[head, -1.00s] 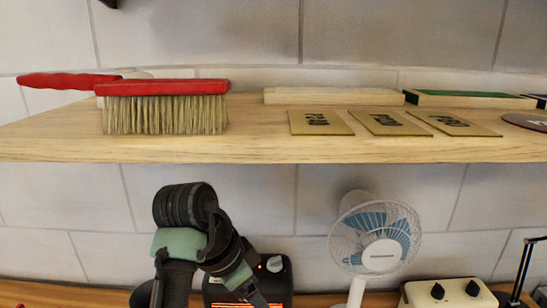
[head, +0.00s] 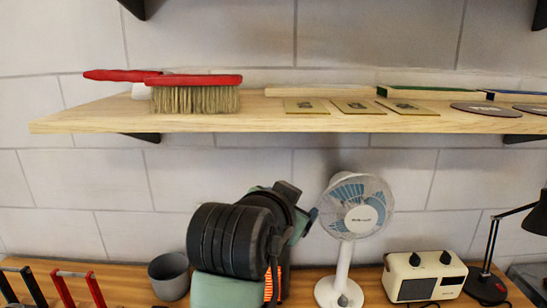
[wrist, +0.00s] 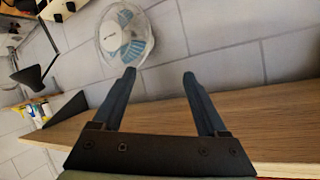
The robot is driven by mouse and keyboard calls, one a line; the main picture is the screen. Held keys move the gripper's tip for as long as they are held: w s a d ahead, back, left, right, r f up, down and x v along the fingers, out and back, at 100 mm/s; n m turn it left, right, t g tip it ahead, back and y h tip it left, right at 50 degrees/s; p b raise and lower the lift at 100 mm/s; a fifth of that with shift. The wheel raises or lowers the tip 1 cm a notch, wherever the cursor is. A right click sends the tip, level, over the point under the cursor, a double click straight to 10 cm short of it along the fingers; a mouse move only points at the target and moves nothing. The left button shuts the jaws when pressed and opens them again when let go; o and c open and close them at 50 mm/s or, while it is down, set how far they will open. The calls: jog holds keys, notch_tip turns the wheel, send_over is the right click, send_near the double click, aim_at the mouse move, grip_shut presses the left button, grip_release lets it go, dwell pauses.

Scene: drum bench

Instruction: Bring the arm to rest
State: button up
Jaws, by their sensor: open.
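My arm (head: 230,240) is folded in the lower middle of the head view, in front of the bench. My gripper (wrist: 160,78) shows in the wrist view with its two dark fingers well apart and nothing between them. The fingers point toward the tiled wall, near a white fan seen beyond them. In the head view the fingertips are hidden or too unclear to make out.
A wooden shelf (head: 270,122) above holds a red brush (head: 195,94), sanding sheets and blocks. On the bench stand a fan (head: 357,205), a cream box with knobs (head: 424,276), a black lamp (head: 490,250) and a grey cup (head: 169,275). An orange-glowing object is partly behind my arm.

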jog(key=s+a+r+n+t+y, duration=0.1)
jog(key=s+r+n+t+y, duration=0.1)
jog(key=s+r+t, duration=0.5)
jog(key=s+a+r+n+t+y, duration=0.2)
jog(key=s+r+n+t, duration=0.3)
jog(key=s+r, duration=0.9)
notch_tip(320, 180, up, 5)
jog(key=t, duration=0.2)
jog(key=shift+n+t, duration=0.3)
jog(key=shift+w+r, duration=0.1)
jog(key=shift+c, duration=0.2)
